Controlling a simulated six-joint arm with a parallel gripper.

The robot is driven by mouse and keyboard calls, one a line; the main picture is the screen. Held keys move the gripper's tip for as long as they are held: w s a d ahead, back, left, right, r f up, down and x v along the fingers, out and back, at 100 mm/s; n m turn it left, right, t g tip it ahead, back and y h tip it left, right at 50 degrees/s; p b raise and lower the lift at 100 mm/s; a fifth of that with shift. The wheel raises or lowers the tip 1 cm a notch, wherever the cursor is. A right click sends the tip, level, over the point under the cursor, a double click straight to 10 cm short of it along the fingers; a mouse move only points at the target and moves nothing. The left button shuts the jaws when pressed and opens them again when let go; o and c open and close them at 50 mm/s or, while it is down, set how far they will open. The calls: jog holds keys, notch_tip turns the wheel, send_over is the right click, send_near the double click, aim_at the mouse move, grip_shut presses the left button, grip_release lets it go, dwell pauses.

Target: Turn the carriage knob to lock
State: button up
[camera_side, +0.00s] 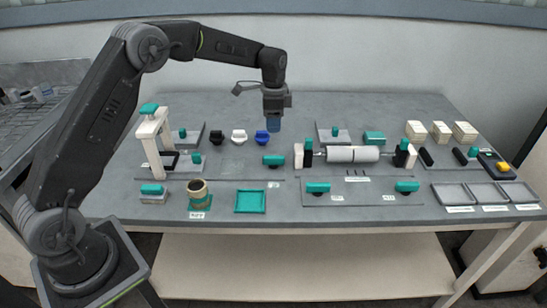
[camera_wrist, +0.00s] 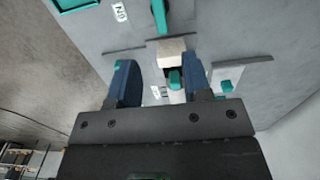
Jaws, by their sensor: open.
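My gripper (camera_side: 273,124) hangs open and empty above the back middle of the table, left of the roll stand. In the wrist view its two blue fingers (camera_wrist: 158,70) are apart. The white paper roll (camera_side: 352,154) lies between two pale end stands; the left stand (camera_side: 298,156) bears a teal knob (camera_side: 308,146). Other teal knobs sit on the table, one left of that stand (camera_side: 273,160) and two at the front (camera_side: 318,187) (camera_side: 406,187). I cannot tell which is the carriage knob. In the wrist view a pale block (camera_wrist: 172,50) shows beyond the fingers.
A pale upright frame (camera_side: 150,140) stands at the left. Black, white and blue small parts (camera_side: 239,136) stand at the back. A brown cup (camera_side: 198,189) and teal tray (camera_side: 250,201) are in front. Grey trays (camera_side: 482,195) and pale blocks (camera_side: 440,131) are at the right.

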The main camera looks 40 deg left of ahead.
aim_at(273, 156)
notch_tip(273, 156, down, 13)
jog(key=shift+f, duration=0.2)
dwell(0.4)
grip_shut()
